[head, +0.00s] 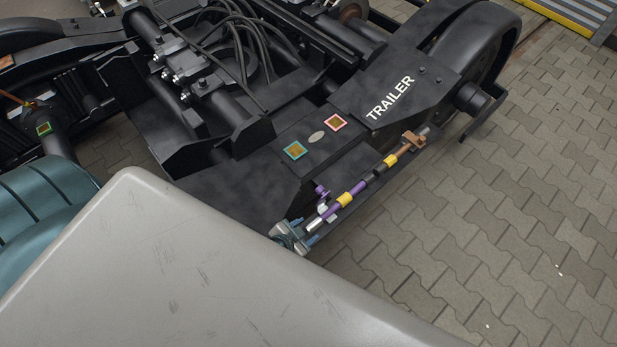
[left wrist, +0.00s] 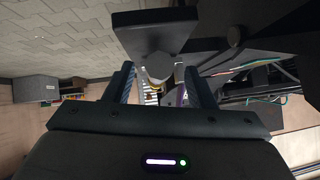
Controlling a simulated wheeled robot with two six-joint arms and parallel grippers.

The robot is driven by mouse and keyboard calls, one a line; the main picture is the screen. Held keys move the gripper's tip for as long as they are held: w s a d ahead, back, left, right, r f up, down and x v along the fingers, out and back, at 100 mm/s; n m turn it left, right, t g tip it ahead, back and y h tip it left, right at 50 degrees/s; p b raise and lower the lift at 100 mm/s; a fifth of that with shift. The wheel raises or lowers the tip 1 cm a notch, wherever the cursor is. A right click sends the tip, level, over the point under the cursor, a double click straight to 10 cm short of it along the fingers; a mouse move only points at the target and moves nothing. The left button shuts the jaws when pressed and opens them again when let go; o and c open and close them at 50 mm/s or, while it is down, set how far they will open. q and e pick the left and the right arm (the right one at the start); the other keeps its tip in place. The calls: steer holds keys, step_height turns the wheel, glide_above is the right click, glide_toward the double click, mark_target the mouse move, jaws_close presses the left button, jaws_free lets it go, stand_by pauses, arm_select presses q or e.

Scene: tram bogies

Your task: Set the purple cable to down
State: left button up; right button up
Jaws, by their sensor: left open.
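The purple cable (head: 335,212) runs along the outer side of the black bogie frame marked TRAILER. It has yellow bands, a silver lower end and a copper-coloured fitting (head: 413,140) towards the wheel. A short purple stub (head: 321,191) sticks up beside it. My left gripper (head: 306,231) is at the silver end with its fingers apart. In the left wrist view the open fingers (left wrist: 160,75) stand on either side of a pale round part, and a bit of purple (left wrist: 182,96) shows between them. I cannot tell whether they touch it. My right gripper is not in view.
The bogie frame (head: 215,185) carries a teal-edged tag (head: 295,151) and a pink-edged tag (head: 336,122). Black hoses (head: 240,40) loop at the top. A wheel (head: 490,50) stands at the upper right. The paved floor (head: 510,230) on the right is clear.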

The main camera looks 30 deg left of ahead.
arm_select(q)
steer(key=v, duration=0.8)
steer(key=shift+s, duration=0.15)
steer(key=shift+r, duration=0.15)
